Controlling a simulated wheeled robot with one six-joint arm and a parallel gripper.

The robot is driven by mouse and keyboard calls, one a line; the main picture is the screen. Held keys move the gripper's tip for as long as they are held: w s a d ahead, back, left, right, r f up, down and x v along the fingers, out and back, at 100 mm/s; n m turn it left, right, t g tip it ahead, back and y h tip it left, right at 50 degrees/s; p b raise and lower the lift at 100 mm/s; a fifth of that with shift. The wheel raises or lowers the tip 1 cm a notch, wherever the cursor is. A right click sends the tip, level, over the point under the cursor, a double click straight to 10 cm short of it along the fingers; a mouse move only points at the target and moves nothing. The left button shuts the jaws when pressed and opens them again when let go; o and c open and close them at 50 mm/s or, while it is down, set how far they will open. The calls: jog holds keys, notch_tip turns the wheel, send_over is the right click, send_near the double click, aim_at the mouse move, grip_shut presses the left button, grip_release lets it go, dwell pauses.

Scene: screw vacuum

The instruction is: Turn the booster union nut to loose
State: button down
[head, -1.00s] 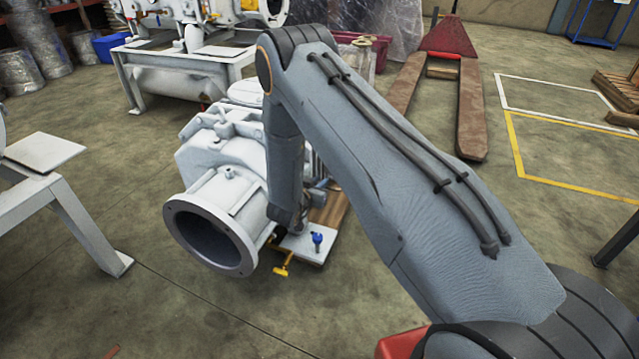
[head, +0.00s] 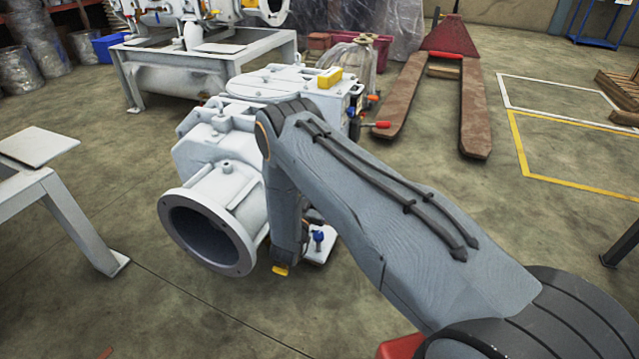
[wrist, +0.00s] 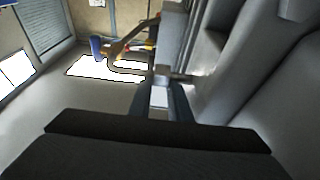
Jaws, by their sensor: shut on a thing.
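The booster union nut is not clearly visible. In the wrist view my gripper (wrist: 172,105) is shut around a small light metal piece (wrist: 160,96), which I take to be the nut or part of its fitting. A grey pipe stub (wrist: 172,76) shows just beyond the fingers. In the head view my gripper is hidden behind my arm, low beside the white pump (head: 215,150). The blue-handled valve (head: 318,237) stands on a light plate (head: 320,254) to the right of my forearm. A yellow lever (head: 280,270) shows just below my forearm.
The pump's large open flange (head: 240,258) faces the front left. A yellow block (head: 328,77) and a red handle (head: 382,125) are on its far side. A white stand (head: 62,205) is at left. A pallet truck (head: 472,120) stands behind.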

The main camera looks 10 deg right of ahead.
dwell(0.5)
jog(key=c, duration=1.6)
grip_release()
jog(key=shift+c, duration=0.2)
